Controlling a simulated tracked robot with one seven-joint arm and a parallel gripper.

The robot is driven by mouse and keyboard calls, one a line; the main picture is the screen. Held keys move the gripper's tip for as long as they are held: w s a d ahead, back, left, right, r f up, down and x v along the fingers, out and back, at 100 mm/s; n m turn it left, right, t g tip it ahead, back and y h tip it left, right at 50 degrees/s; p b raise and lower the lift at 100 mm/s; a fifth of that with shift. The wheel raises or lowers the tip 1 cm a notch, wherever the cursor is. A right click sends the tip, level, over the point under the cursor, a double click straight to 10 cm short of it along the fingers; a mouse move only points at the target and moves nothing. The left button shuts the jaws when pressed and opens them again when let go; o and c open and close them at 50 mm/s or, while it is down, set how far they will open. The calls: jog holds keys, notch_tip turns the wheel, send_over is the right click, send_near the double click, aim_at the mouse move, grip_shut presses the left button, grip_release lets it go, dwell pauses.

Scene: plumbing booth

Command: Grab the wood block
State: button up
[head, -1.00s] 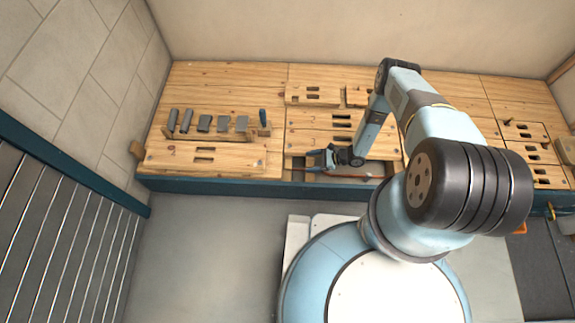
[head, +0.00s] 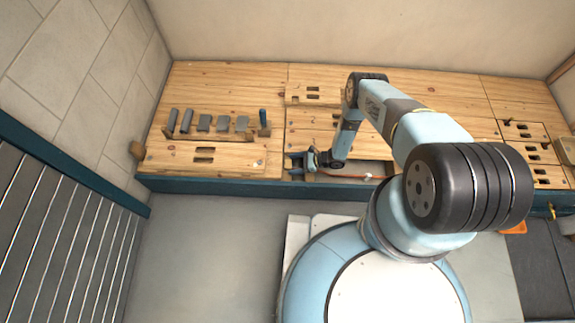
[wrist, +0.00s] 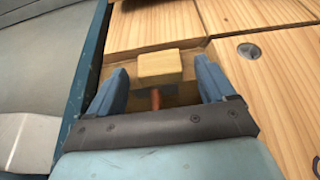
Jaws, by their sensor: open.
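The wood block (wrist: 160,66) is a small pale block with a flat top. In the wrist view it lies between the tips of my gripper (wrist: 162,84), with a visible gap on each side. My gripper is open, its two blue fingers on either side of the block. In the head view my gripper (head: 296,164) is low at the front of the bench, over the recess; the block cannot be made out there.
The wooden bench (head: 225,85) has panels with slots. A rack (head: 210,136) of grey tools stands at the left. A reddish rod (head: 345,176) lies in the recess (head: 375,170), and its end (wrist: 155,98) shows below the block. Bare floor lies in front.

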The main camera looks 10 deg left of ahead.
jog(key=shift+c, duration=0.5)
jog(key=c, duration=1)
